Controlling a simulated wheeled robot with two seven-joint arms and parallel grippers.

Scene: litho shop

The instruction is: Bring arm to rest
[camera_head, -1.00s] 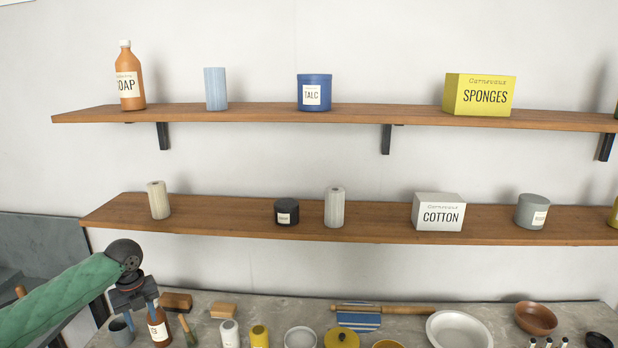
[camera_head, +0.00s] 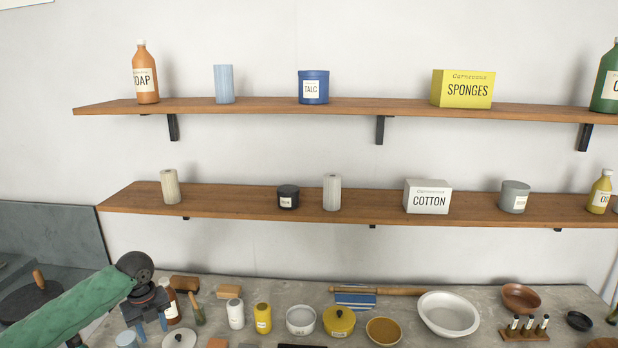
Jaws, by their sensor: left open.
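My left arm comes in from the lower left in a green sleeve. A grey-blue cup (camera_head: 127,340) and a white round lid (camera_head: 180,339) are close to the fingers at the picture's lower edge. I cannot tell whether the fingers touch any of them. My right gripper is not in view.
Two wooden shelves (camera_head: 270,108) with bottles, jars and boxes hang above the bench. The bench is crowded: a yellow pot (camera_head: 339,321), a white bowl (camera_head: 448,313), a wooden bowl (camera_head: 520,297), a vial rack (camera_head: 524,334). A dark slab with a knob (camera_head: 30,300) lies left.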

